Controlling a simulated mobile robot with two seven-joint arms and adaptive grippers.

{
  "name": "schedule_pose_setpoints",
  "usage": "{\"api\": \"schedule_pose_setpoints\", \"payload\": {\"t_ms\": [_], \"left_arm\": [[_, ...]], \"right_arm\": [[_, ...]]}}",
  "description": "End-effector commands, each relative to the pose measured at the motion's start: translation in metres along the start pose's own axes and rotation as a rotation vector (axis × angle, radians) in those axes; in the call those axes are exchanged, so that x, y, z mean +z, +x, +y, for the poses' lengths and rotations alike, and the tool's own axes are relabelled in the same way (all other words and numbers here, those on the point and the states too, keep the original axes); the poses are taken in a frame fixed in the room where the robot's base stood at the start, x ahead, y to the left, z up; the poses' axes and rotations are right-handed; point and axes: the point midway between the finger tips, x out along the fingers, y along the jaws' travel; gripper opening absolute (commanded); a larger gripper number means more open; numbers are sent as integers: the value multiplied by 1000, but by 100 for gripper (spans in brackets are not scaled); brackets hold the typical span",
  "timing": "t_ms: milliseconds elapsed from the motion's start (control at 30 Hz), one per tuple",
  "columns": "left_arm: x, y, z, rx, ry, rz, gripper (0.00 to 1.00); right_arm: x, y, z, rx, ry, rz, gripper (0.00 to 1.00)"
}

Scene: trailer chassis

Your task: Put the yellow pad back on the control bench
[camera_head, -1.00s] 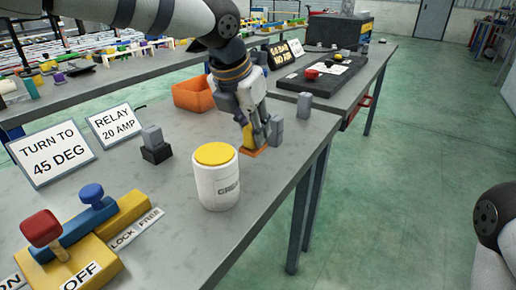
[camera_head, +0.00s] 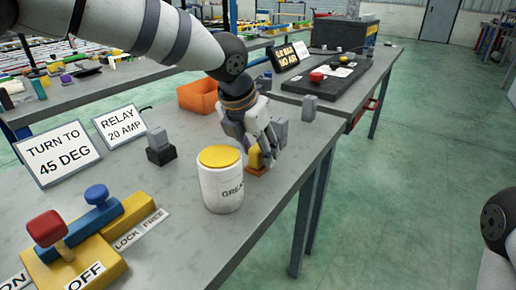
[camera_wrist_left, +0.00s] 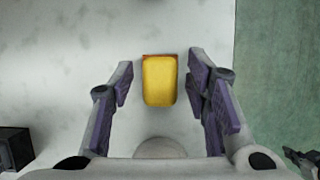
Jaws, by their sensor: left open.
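The yellow pad (camera_head: 256,157) stands on the grey bench (camera_head: 175,200), with an orange base under it, behind the white can. My left gripper (camera_head: 262,154) reaches down over it from behind, and its fingers partly hide it. In the left wrist view the pad (camera_wrist_left: 159,80) lies between my two open fingers (camera_wrist_left: 162,78), with a visible gap on both sides. From that view I cannot tell how far the fingertips are above the bench.
A white can with a yellow lid (camera_head: 221,182) stands close in front of the pad. Grey blocks (camera_head: 309,107) stand behind it, an orange bin (camera_head: 198,96) to the back left. The lever unit (camera_head: 85,250) and signs (camera_head: 57,152) are at left. The bench's right edge is near.

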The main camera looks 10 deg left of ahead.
Motion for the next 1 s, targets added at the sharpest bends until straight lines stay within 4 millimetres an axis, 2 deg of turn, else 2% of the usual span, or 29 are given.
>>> {"api": "schedule_pose_setpoints", "payload": {"t_ms": [67,300,400,500,633,1000], "left_arm": [[2,-10,0,1,0,-3,44],[3,-77,0,2,0,-11,44],[3,-100,0,2,0,-9,44],[2,-115,0,1,0,-5,44],[1,-122,0,1,0,-1,44],[1,-122,0,0,0,1,44]], "right_arm": [[-1,-1,0,0,0,4,0],[-9,-13,0,-2,0,43,0],[-12,-16,-1,-2,-1,54,0],[-12,-18,-1,-2,-1,59,0],[-13,-18,-1,-2,-1,60,0],[-12,-18,-1,-3,-1,59,0]]}}
